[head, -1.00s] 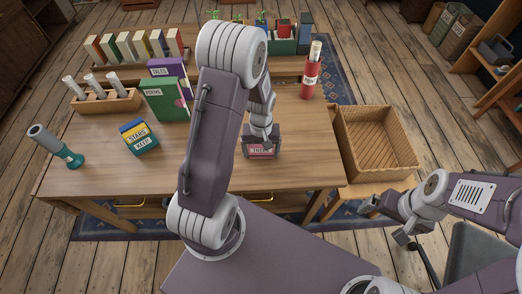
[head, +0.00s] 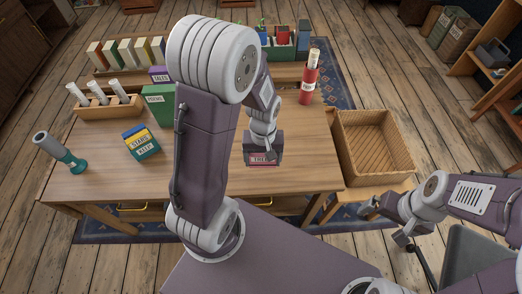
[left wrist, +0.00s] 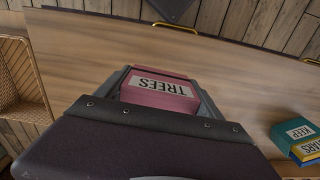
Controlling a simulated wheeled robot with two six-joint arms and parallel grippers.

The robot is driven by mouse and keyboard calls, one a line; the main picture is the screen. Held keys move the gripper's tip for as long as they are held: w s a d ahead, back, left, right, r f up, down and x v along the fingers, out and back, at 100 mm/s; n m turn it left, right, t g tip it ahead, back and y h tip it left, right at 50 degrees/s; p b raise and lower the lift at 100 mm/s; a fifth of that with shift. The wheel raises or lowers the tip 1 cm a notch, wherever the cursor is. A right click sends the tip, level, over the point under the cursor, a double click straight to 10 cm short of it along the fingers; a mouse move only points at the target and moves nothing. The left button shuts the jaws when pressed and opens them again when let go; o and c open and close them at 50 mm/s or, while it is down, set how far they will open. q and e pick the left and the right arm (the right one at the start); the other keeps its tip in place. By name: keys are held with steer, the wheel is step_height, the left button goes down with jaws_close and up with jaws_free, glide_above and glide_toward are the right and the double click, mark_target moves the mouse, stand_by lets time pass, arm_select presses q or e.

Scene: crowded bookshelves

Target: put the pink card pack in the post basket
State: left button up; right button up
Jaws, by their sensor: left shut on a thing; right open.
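The pink card pack (head: 264,160), labelled TREES, is held in my left gripper (head: 262,150) over the front right part of the wooden table. In the left wrist view the pink pack (left wrist: 160,95) sits between the two fingers, label facing the camera. The wicker post basket (head: 345,152) stands to the right of the table; its inside looks empty. Its edge also shows in the left wrist view (left wrist: 38,62). My right gripper (head: 384,222) is open and empty, in front of the basket.
A red canister (head: 309,80) stands at the back right. The table front between them is clear.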

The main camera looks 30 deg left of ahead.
arm_select(q)
steer(key=s+d+r+p, duration=0.1)
steer(key=s+d+r, duration=0.2)
steer(key=s, duration=0.1)
steer(key=shift+s+d+r, duration=0.15)
steer(key=shift+s+r, duration=0.05)
steer(key=shift+s, duration=0.2)
